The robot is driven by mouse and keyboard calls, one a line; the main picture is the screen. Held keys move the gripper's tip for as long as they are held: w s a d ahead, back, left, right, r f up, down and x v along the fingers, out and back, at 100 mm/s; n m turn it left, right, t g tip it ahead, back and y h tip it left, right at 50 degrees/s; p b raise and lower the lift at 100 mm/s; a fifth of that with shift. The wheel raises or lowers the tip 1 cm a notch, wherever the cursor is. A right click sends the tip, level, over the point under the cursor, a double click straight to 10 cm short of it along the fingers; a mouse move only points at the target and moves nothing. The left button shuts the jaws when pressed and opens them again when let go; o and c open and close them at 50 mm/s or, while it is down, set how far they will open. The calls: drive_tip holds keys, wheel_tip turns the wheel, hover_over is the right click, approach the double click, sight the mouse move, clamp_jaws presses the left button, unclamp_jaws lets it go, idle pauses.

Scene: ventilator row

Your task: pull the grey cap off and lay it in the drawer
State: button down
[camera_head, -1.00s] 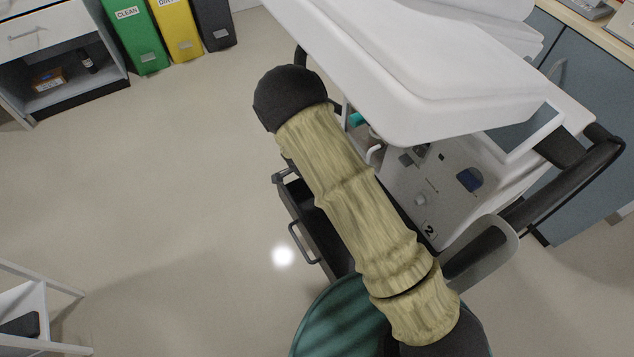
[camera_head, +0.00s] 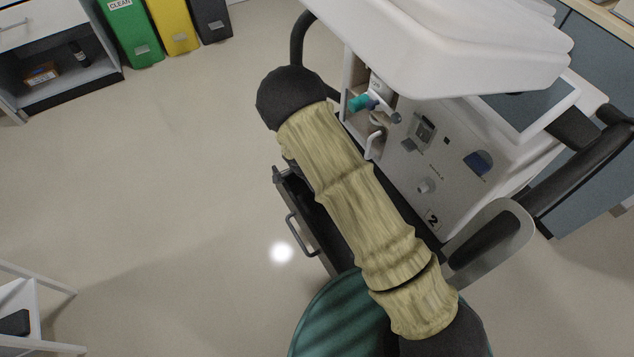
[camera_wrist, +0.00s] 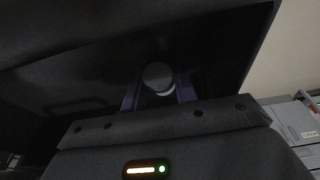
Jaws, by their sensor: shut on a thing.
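My gripper (camera_wrist: 159,92) shows in the wrist view, its two purple-blue fingers shut on a round grey cap (camera_wrist: 158,74). A broad dark surface fills the view behind the cap; I cannot tell whether it is the drawer's inside or how far off it is. In the head view the open dark drawer (camera_head: 312,222) juts from the ventilator's lower left side, with a bar handle on its front. My arm covers part of the drawer and hides my gripper and the cap there.
The white ventilator (camera_head: 450,165), marked 2, stands at right, with a teal fitting (camera_head: 358,103) on its left side. A teal round thing (camera_head: 325,315) is at the bottom. Green (camera_head: 133,38) and yellow (camera_head: 173,28) bins stand at top left.

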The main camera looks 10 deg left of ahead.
drive_tip(key=c, duration=1)
unclamp_jaws()
drive_tip(key=shift+r, duration=0.15)
drive_tip(key=p+v, duration=0.2)
drive_tip(key=v, duration=0.9)
drive_tip(key=shift+a+r, duration=0.15)
drive_tip(key=shift+r, duration=0.15)
wheel_tip(320, 180, up, 8)
drive_tip(key=p, duration=0.6)
drive_tip(key=shift+w+r+p, duration=0.1)
drive_tip(key=shift+r+p, duration=0.1)
drive_tip(key=shift+p, duration=0.1)
drive_tip(key=shift+a+f, duration=0.1)
drive_tip(key=shift+f, duration=0.05)
